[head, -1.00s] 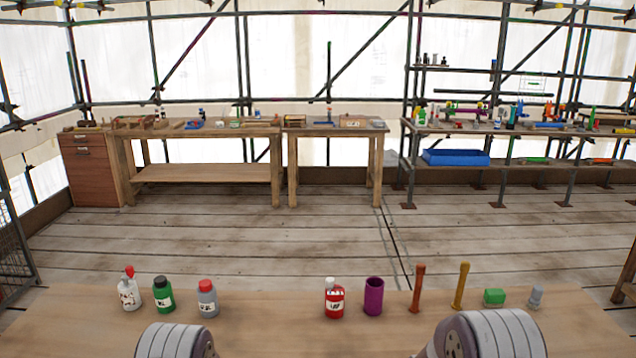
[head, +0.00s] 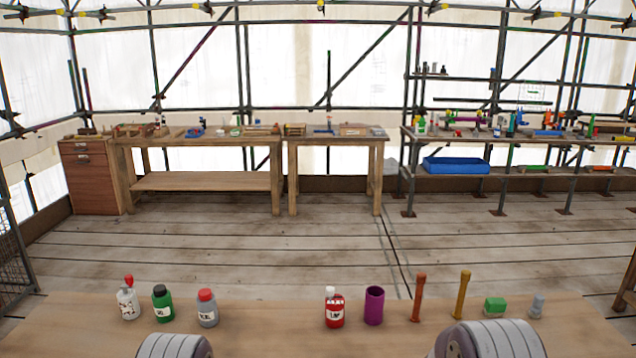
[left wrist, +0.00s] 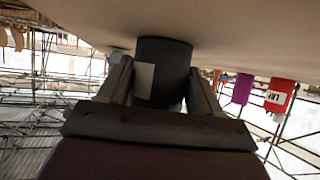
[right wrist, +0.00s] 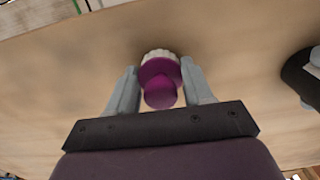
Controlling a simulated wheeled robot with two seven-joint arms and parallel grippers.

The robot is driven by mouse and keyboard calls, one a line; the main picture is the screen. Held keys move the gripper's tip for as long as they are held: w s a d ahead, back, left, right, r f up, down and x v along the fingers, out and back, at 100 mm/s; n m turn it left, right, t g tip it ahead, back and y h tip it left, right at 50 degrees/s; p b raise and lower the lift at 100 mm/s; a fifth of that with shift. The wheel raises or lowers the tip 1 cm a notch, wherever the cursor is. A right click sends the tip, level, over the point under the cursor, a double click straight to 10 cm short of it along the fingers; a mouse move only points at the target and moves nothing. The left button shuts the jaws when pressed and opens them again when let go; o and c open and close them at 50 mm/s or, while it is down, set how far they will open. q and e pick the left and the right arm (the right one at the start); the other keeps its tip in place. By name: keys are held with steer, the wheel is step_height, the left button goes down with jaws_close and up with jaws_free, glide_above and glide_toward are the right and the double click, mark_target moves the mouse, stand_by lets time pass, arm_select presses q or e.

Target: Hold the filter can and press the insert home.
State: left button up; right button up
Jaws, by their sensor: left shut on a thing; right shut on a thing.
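The filter can (left wrist: 165,52) is a dark cylinder with a pale label, seen in the left wrist view against the wooden tabletop. My left gripper (left wrist: 158,72) is shut on its sides. The can also shows at the right edge of the right wrist view (right wrist: 298,76), apart from my right gripper. The insert (right wrist: 160,80) has a purple body and a white ribbed end. My right gripper (right wrist: 159,70) is shut on it, over the tabletop. Both grippers, the can and the insert are out of sight in the head view.
On the workbench (head: 255,310) stand a white bottle (head: 128,304), green bottle (head: 162,304), grey bottle (head: 207,308), red bottle (head: 334,308), purple cup (head: 374,306), orange rod (head: 418,298), yellow rod (head: 460,292), green block (head: 495,307) and grey piece (head: 536,306). Bare wood lies between the grey and red bottles.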

stand_by(0.4)
steer(key=w+a+r+n, duration=0.2)
steer(key=a+r, duration=0.5)
steer(key=a, duration=0.2)
steer(key=w+a+r+n, duration=0.1)
steer(key=a+r+n, duration=0.1)
steer(key=a+r, duration=0.65)
steer(key=shift+a+f, duration=0.2)
steer(key=shift+f, duration=1.05)
steer(key=shift+a+f, duration=0.25)
steer(key=shift+f, duration=0.95)
steer(key=shift+a+f, duration=0.2)
steer(key=shift+f, duration=1.05)
steer(key=shift+f, duration=0.15)
steer(key=o, duration=1.2)
steer(key=shift+c, duration=0.2)
